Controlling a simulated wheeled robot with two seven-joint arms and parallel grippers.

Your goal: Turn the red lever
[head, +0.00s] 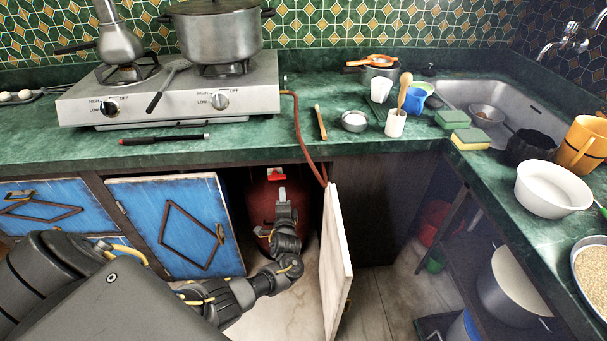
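The red lever (277,174) shows in the head view at the top of a dark red gas cylinder (259,205) inside the open cupboard under the counter. My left gripper (283,193) reaches into the cupboard in front of the cylinder, with its tip just below the lever. I cannot tell whether it touches the lever. The fingers are small and dark, so I cannot tell whether they are open or shut. The gripper and wrist hide part of the cylinder. My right gripper is not in view.
A white-edged cupboard door (336,262) stands open right of my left arm; a blue door (172,226) is on the left. A red-brown hose (302,140) hangs from the hotplate (180,92) over the counter edge (240,153). Bare floor (375,300) lies right of the open door.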

